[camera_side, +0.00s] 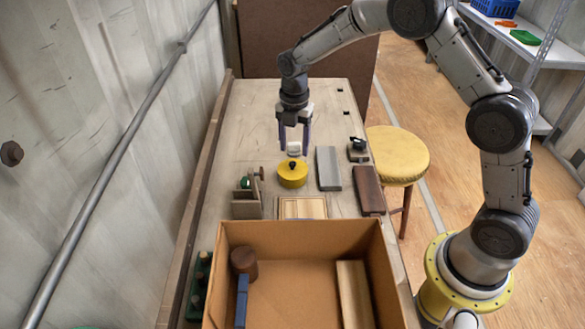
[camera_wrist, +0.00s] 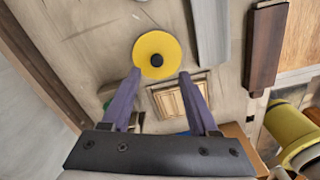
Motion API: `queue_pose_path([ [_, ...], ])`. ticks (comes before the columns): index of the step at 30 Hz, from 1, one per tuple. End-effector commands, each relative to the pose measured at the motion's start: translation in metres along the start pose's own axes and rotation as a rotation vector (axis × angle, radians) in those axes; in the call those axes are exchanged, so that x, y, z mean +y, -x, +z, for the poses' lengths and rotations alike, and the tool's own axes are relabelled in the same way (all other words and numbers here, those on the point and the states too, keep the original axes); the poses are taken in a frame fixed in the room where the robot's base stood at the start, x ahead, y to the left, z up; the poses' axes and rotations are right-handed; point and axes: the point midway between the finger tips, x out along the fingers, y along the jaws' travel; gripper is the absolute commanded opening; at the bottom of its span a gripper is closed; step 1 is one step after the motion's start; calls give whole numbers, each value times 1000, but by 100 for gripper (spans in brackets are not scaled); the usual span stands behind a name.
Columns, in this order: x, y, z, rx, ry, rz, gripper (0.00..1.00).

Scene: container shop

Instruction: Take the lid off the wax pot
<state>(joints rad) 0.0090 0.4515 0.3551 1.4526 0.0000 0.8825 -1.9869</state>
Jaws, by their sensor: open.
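The wax pot (camera_side: 292,179) is a low, round yellow pot on the bench, with a yellow lid and a black knob (camera_side: 292,165) on top. In the wrist view the round yellow lid (camera_wrist: 148,45) with its dark knob (camera_wrist: 157,60) shows from above, just beyond my fingertips. My gripper (camera_side: 294,153) is open and points down above the pot, apart from it. Its two purple fingers show in the wrist view (camera_wrist: 158,77), with nothing held between them. The seam between lid and pot is too small to make out.
A small white item (camera_side: 293,148) shows between my fingers, seemingly on the bench behind. A grey block (camera_side: 328,168) and dark brown block (camera_side: 368,190) lie to the right. A wooden stand (camera_side: 246,208), a slatted tray (camera_side: 303,208) and an open cardboard box (camera_side: 300,229) are nearer the camera.

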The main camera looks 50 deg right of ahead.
Motion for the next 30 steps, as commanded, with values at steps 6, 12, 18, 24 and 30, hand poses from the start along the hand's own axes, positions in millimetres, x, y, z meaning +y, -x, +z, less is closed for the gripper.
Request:
queue_pose_path([
  [6,1,-18,0,2,0,-4,60],
  [12,5,-46,1,1,0,-3,60],
  [18,5,-56,1,0,0,0,60],
  [24,5,-56,1,0,0,0,55],
  [30,5,-56,1,0,0,0,19],
])
